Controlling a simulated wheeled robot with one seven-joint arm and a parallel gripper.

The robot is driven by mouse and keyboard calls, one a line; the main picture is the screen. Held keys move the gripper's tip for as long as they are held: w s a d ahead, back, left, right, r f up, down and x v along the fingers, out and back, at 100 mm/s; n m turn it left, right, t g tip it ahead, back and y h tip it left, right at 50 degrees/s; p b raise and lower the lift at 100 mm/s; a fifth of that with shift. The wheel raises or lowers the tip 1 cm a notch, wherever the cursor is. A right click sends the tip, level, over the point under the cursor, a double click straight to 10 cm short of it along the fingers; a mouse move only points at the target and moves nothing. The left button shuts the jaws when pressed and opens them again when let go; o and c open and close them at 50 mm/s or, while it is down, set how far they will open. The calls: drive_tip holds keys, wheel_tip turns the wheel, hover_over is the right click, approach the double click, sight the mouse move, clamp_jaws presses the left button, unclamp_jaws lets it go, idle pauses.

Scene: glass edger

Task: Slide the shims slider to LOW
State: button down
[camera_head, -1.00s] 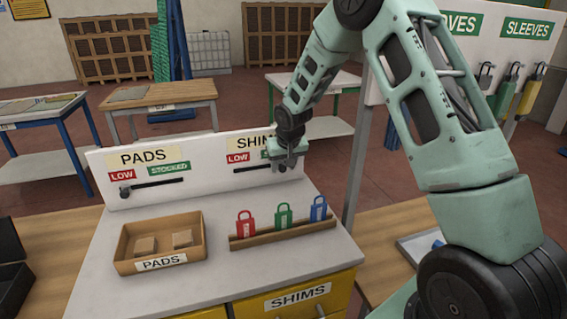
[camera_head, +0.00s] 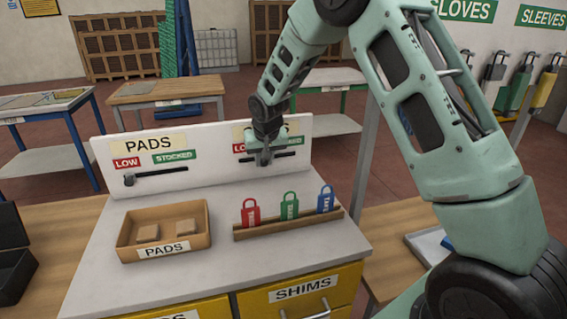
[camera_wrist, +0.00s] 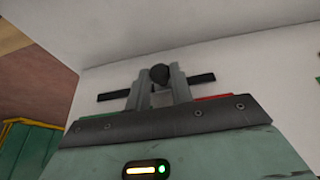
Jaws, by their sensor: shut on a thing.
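The shims slider is a dark slot (camera_head: 285,155) on the white back panel, with a red LOW label (camera_head: 238,148) at its left; the green label and SHIMS sign are mostly hidden behind my arm. My gripper (camera_head: 263,161) is shut on the slider knob, about midway along the slot. In the wrist view, the round black knob (camera_wrist: 159,74) sits between my gripper's two fingers (camera_wrist: 160,84), with slot showing on both sides. There the red label (camera_wrist: 214,97) peeks out at the right and green at the left.
The pads slider (camera_head: 129,180) is at the left of the panel, its knob at the LOW end. A pads box (camera_head: 125,240) and a wooden rack (camera_head: 290,230) with red, green and blue tags stand on the bench below my gripper.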

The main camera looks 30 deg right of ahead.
drive_tip(key=a, duration=0.1)
drive_tip(key=w+a, duration=0.1)
drive_tip(key=a, duration=0.1)
drive_tip(key=a+b, duration=0.1)
drive_tip(key=a, duration=0.1)
drive_tip(key=shift+w+a, duration=0.2)
drive_tip(key=shift+w, duration=0.05)
drive_tip(key=c, duration=1.2)
unclamp_jaws()
drive_tip(key=shift+a, duration=0.1)
drive_tip(key=shift+c, duration=0.2)
drive_tip(key=b+v, duration=0.3)
drive_tip(key=v, duration=1.4)
drive_tip(key=shift+s+r+b, duration=0.15)
drive_tip(key=shift+b, duration=0.15)
